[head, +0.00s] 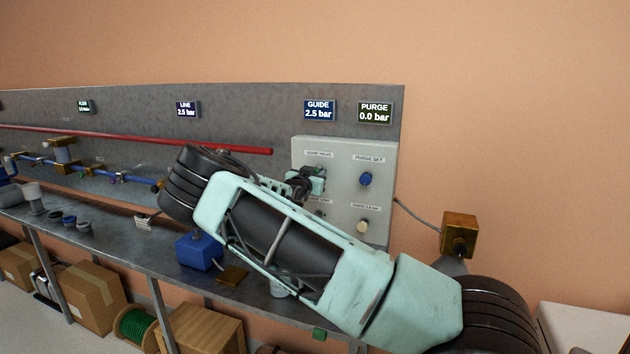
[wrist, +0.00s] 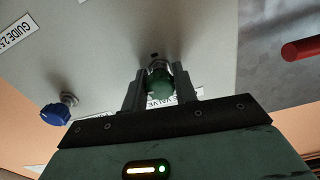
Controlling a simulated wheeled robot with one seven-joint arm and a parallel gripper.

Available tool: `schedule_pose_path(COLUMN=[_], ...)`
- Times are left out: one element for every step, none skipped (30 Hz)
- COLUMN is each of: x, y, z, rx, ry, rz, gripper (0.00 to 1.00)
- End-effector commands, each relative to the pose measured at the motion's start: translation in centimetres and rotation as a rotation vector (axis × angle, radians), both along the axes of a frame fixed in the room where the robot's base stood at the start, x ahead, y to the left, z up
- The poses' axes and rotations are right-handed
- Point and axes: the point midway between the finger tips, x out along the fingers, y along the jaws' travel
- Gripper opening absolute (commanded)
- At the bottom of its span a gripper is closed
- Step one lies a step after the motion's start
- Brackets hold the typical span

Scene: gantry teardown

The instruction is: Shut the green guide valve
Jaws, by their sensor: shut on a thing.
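The green guide valve (wrist: 160,84) sits on the pale control panel (head: 340,150), under the "GUIDE VALVE" label (head: 319,154). In the wrist view my gripper (wrist: 160,92) has one finger on each side of its green handle and is shut on it. In the head view my gripper (head: 308,182) reaches the panel and hides most of the valve. The guide display (head: 319,110) on the wall board reads 2.5 bar.
The purge display (head: 375,113) reads 0.0 bar. A red pipe (head: 200,142) ends left of the panel. A blue block (head: 197,252) stands on the bench below.

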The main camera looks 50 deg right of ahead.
Motion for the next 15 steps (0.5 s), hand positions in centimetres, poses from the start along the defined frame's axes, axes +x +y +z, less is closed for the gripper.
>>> schedule_pose_path(x=[-0.04, -0.03, -0.02, -0.02, -0.02, 0.00, -0.01, -0.03, -0.02, -0.02, -0.01, 0.00, -0.01, -0.02, -0.02], y=[-0.07, -0.06, -0.04, -0.04, -0.04, -0.02, -0.04, -0.06, -0.06, -0.05, -0.05, -0.02, -0.03, -0.06, -0.05], z=[-0.55, -0.62, -0.68, -0.72, -0.72, -0.74, -0.77, -0.76, -0.77, -0.77, -0.73, -0.73, -0.75, -0.70, -0.69], rx=[0.013, 0.022, 0.034, 0.044, 0.054, 0.068, 0.078, 0.089, 0.104, 0.115, 0.124, 0.140, 0.151, 0.162, 0.175], ry=[-0.035, -0.055, -0.085, -0.108, -0.132, -0.168, -0.193, -0.219, -0.254, -0.282, -0.308, -0.343, -0.369, -0.395, -0.431], rz=[-0.001, -0.001, -0.001, -0.001, -0.001, -0.001, -0.001, -0.001, -0.001, -0.001, -0.002, -0.002, -0.002, -0.002, -0.002], gripper=[0.06, 0.06, 0.06, 0.06, 0.06, 0.06, 0.06, 0.06, 0.06, 0.06, 0.06, 0.06, 0.06, 0.06, 0.06])
